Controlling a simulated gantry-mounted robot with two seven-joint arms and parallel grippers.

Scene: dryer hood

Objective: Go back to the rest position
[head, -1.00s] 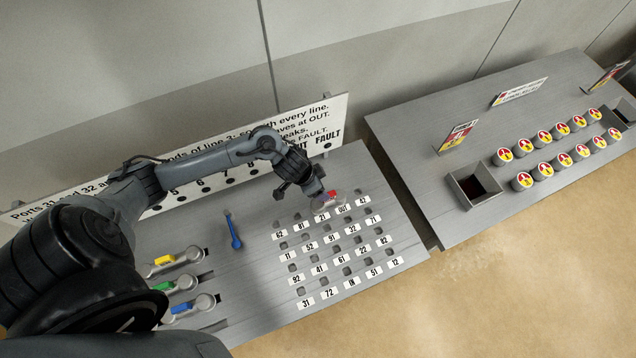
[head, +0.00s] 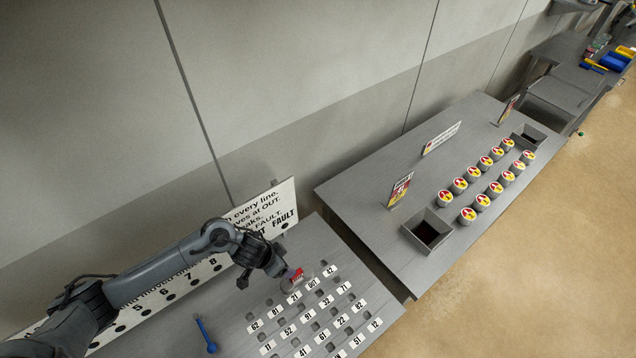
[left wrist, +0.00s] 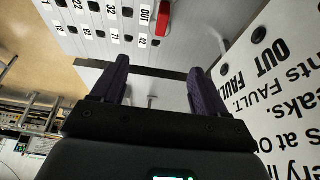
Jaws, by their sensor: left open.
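My left gripper (head: 262,272) is above the back edge of the grey port board (head: 318,243), close to a small red piece (head: 297,275). In the left wrist view its two dark fingers (left wrist: 160,70) are spread apart with nothing between them. The red piece also shows there (left wrist: 165,18), beside the OUT label and apart from the fingers. In the head view a clear, round part seems to surround the red piece; its exact shape is hard to tell. My right gripper is in neither view.
A lettered sign panel (head: 284,207) stands along the back of the board, close to my left arm. A blue-handled tool (head: 205,335) lies on the board at left. A second table (head: 345,190) holds several red-and-yellow canisters (head: 460,186) and a dark open bin (head: 428,232).

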